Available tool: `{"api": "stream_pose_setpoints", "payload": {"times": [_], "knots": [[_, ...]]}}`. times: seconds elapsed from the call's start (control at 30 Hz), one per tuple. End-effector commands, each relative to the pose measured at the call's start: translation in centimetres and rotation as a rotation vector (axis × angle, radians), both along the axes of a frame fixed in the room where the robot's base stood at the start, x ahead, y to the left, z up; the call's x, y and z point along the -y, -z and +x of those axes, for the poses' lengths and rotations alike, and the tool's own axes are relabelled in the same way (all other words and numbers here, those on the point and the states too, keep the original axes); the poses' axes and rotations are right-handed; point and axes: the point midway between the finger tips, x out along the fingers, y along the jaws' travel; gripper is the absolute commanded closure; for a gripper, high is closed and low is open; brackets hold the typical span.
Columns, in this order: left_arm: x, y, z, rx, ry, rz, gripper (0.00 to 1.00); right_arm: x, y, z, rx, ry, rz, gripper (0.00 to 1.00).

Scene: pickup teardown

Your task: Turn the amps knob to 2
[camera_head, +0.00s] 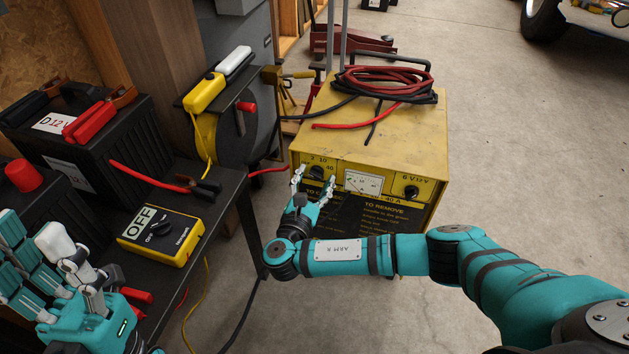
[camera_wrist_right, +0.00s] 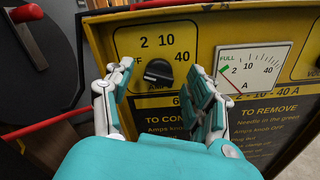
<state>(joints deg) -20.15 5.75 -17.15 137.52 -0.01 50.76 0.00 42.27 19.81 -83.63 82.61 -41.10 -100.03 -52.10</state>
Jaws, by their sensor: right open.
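The black amps knob (camera_wrist_right: 158,73) sits on the yellow face of the charger (camera_head: 375,140), under a dial marked OFF, 2, 10 and 40. Its pale pointer line is small, and I cannot tell for sure which mark it points to. In the head view the knob (camera_head: 317,172) shows between the fingers of my right gripper (camera_head: 313,183). That gripper is open and empty, with one finger on each side of the knob and apart from it in the right wrist view (camera_wrist_right: 158,80). My left gripper (camera_head: 50,265) is at the lower left; its opening is unclear.
A needle meter (camera_wrist_right: 250,69) is right of the knob, and another knob (camera_head: 411,192) is further right. Red and black cables (camera_head: 385,84) lie on top of the charger. A bench at left holds batteries and a yellow meter reading OFF (camera_head: 160,236).

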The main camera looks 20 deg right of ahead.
Motion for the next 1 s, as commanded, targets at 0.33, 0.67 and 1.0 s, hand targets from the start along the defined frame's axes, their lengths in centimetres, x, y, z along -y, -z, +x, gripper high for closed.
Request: {"api": "stream_pose_setpoints", "payload": {"times": [0.33,0.67,1.0], "knots": [[-0.06,0.17,-0.30,0.016,0.001,-0.005,0.60,0.44,-0.02,0.65,-0.001,0.001,0.001,0.44],[-0.05,0.18,-0.28,0.014,0.002,-0.005,0.60,0.42,0.01,0.62,-0.001,0.001,0.001,0.80],[-0.04,0.11,-0.26,0.013,0.002,-0.005,0.60,0.43,0.05,0.56,0.003,0.001,0.010,1.00]]}}
